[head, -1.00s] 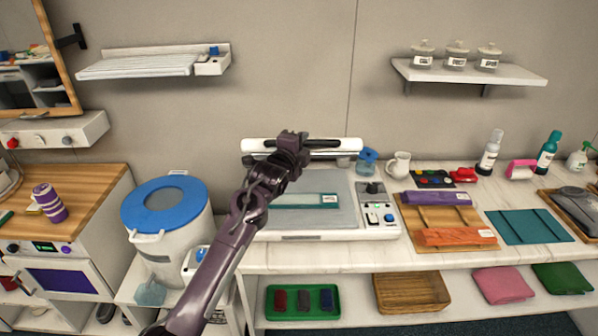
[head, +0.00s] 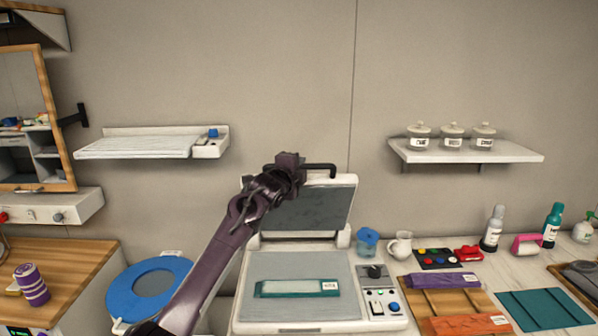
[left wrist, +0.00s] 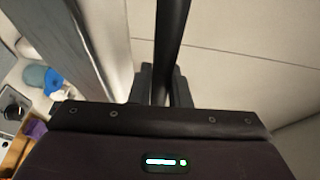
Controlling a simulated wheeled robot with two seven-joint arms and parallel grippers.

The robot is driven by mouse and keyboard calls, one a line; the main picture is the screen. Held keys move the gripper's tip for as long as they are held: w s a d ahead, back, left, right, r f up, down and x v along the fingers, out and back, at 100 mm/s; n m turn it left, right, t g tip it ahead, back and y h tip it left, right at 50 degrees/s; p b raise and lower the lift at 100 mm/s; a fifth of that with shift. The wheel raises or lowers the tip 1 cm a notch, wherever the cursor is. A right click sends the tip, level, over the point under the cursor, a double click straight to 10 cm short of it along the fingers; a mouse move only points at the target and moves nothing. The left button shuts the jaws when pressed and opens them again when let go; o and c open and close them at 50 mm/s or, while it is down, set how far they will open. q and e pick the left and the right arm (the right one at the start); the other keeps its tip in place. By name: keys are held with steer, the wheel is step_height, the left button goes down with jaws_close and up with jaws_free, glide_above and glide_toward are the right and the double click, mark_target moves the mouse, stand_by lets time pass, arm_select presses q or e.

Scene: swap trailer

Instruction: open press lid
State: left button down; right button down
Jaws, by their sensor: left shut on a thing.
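The white press stands on the counter with its lid (head: 325,210) tilted up and its dark inner plate facing me. The grey lower plate (head: 300,270) is exposed, with a flat teal piece (head: 292,288) bearing a white label on it. My left gripper (head: 300,170) is at the top edge of the lid, shut on the black handle bar (head: 325,168). In the left wrist view the dark bar (left wrist: 171,45) runs between the fingers (left wrist: 162,85). My arm hides the lid's left part. My right gripper is not in view.
Press controls (head: 380,292) sit at its right. A wall shelf with jars (head: 465,152) hangs at upper right. The wall is behind the lid.

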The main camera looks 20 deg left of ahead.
arm_select(q)
steer(key=shift+f, duration=0.1)
steer(key=c, duration=1.4)
jaws_free()
steer(key=shift+o, duration=0.2)
steer(key=s+b, duration=0.3)
steer(key=s, duration=0.4)
steer(key=shift+s+a+r, duration=0.35)
steer(key=shift+a, duration=0.1)
steer(key=shift+f, duration=0.1)
